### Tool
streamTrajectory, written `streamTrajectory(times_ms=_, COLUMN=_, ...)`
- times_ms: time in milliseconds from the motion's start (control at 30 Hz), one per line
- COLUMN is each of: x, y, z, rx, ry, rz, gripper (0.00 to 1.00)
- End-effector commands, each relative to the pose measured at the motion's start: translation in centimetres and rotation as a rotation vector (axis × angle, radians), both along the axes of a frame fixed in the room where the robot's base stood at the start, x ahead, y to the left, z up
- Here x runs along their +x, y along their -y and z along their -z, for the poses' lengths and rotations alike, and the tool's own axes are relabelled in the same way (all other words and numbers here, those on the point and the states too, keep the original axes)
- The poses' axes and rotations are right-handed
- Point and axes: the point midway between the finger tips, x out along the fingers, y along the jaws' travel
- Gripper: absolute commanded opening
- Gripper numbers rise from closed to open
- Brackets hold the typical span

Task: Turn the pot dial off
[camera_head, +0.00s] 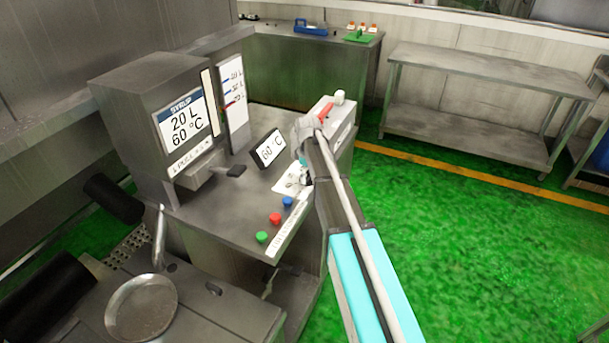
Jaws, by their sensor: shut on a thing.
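My gripper (304,180) reaches down at the right side of the steel console, below the grey wrist of my arm. Its fingers are small in view and close over the white label plate (287,180), shut on what appears to be the pot dial. The dial itself is hidden by the fingers and my arm, so its pointer and setting cannot be read.
Blue (287,201), red (275,218) and green (262,237) buttons sit near the console's front edge. A syrup dispenser (170,120) stands left, and a white box with a red lever (325,113) behind. A round pan (140,307) is front left. Green floor lies open right.

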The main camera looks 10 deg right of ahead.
Motion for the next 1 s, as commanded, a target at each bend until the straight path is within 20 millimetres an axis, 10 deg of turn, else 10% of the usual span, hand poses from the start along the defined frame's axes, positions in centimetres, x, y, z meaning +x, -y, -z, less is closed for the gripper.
streamTrajectory(times_ms=167, x=0.4, y=0.0, z=0.0, rx=0.001, ry=0.008, rz=-0.002, gripper=0.41)
streamTrajectory(times_ms=200, x=0.4, y=-0.1, z=0.0, rx=0.001, ry=0.008, rz=-0.002, gripper=0.9)
streamTrajectory(times_ms=267, x=0.4, y=0.0, z=0.0, rx=0.0, ry=0.009, rz=-0.002, gripper=1.0)
streamTrajectory(times_ms=1000, x=0.1, y=-0.1, z=-1.1, rx=0.0, ry=0.002, rz=0.0, gripper=1.0)
